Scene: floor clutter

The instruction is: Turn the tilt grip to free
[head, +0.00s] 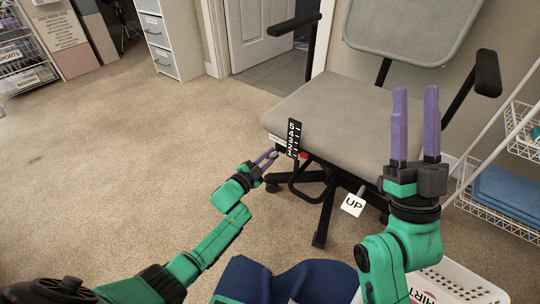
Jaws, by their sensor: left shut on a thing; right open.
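A grey office chair (337,108) with black armrests stands right of centre. A black scale plate with white lettering (294,138) is at the seat's left edge; its words are too small to read. A red mark (304,155) shows beside the plate's lower end. My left gripper (273,156) is at the seat's left underside, its purple fingers shut on a small part that looks like the tilt grip, mostly hidden by them. My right gripper (415,110) is raised before the chair's right side, its fingers apart and empty.
A tag reading UP (353,204) hangs from a lever under the seat. Dark blue cloth (270,281) and a white basket (455,287) lie at the front. A wire rack with blue towels (505,192) stands right. Carpet at left is clear.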

